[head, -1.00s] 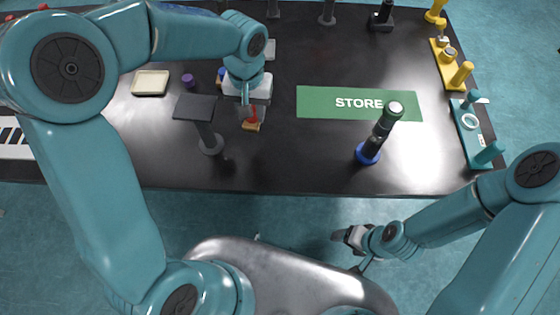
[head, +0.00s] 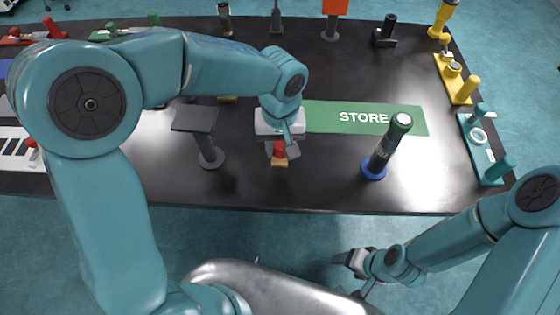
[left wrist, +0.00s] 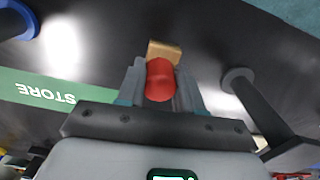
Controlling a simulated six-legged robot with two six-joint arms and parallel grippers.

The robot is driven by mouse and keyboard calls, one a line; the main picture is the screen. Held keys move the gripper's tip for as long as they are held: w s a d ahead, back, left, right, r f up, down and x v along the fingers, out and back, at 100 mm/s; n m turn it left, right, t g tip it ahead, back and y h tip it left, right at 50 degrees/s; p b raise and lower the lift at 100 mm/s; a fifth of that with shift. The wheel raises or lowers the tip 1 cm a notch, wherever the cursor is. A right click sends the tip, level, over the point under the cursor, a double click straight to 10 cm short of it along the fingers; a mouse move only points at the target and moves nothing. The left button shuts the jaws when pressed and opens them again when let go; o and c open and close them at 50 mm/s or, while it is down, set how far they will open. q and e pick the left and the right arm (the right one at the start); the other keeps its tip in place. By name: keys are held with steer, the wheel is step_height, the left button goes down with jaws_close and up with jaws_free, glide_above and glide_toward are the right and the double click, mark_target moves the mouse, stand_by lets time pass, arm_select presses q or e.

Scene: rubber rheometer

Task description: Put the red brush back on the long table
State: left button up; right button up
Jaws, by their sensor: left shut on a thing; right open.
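The red brush (head: 279,150) has a red handle and a tan end, and it is held in my left gripper (head: 281,146) over the long black table (head: 320,190), near its front edge. In the left wrist view the brush (left wrist: 160,80) sits between the two grey fingers (left wrist: 160,88), with its tan block pointing away. I cannot tell whether the tan end touches the table top. My right gripper (head: 352,262) is open and empty, low in front of the table over the floor.
A grey-topped stand (head: 205,135) is left of my left gripper. A green STORE mat (head: 350,118) lies behind it to the right. A dark bottle with a blue base (head: 382,155) stands right. Yellow (head: 456,85) and teal (head: 482,150) racks line the right edge. The front middle is clear.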

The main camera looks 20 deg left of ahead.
mark_target(280, 145)
arm_select(q)
step_height(280, 145, down, 7)
steer(key=shift+r, duration=0.1)
steer(key=shift+s, duration=0.1)
steer(key=o, duration=0.9)
steer(key=shift+o, duration=0.2)
step_height(280, 145, up, 12)
steer(key=shift+r, duration=0.1)
stand_by(0.5)
